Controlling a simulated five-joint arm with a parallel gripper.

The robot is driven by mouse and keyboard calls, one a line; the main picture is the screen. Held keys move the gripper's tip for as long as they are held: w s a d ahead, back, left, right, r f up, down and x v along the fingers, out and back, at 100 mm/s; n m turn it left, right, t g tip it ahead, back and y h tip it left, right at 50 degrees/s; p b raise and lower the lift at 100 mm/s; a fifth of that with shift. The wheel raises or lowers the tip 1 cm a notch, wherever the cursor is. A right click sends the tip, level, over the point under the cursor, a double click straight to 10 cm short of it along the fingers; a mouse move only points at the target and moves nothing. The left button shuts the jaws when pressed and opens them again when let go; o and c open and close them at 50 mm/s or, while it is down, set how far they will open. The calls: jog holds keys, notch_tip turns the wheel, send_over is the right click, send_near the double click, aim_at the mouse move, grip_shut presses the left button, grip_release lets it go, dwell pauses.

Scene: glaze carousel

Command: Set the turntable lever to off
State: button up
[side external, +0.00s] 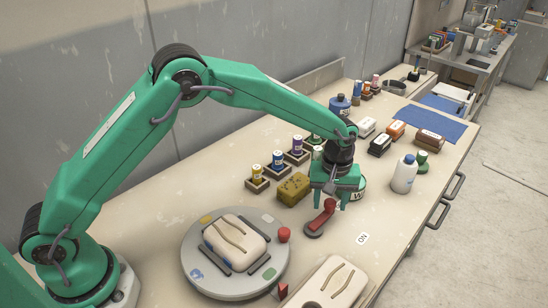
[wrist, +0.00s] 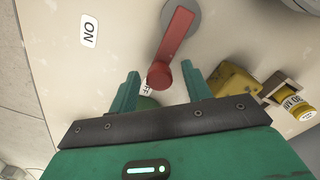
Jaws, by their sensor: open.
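The turntable lever is a red arm on a grey round base; it shows in the side view (side external: 326,213) and in the wrist view (wrist: 174,48). In the wrist view its free end lies over a white label (wrist: 147,90) that reads "FF" where visible, the rest hidden. The white ON label (wrist: 89,32) is apart from the lever, to its left; it also shows in the side view (side external: 362,238). My gripper (wrist: 160,72) is open, with one finger on each side of the lever's free end and gaps visible. In the side view my gripper (side external: 331,202) is low over the lever.
The round grey turntable (side external: 198,285) carries a cream slab left of the lever. A yellow sponge (side external: 293,189) and small glaze bottles stand behind. A white bottle (side external: 404,174) is right of my gripper. Another cream slab (side external: 330,285) lies in front.

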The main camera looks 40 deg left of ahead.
aim_at(330, 202)
jog(key=shift+r, duration=3.85)
jog(key=shift+s+a+r, duration=0.15)
jog(key=shift+a+r, duration=0.2)
jog(key=shift+r, duration=0.2)
jog(key=s+a+r+m+t, duration=0.3)
jog(key=s+a+r, duration=0.8)
jog(key=a+r, duration=0.15)
jog(key=s+a+m+t, duration=0.1)
jog(key=s+a, duration=0.3)
jog(key=s, duration=0.5)
jog(key=s+a+m+t, duration=0.1)
jog(key=s+a+m, duration=0.2)
jog(key=s, duration=0.5)
jog(key=shift+s+a+t, duration=0.3)
jog(key=shift+s+a, duration=0.1)
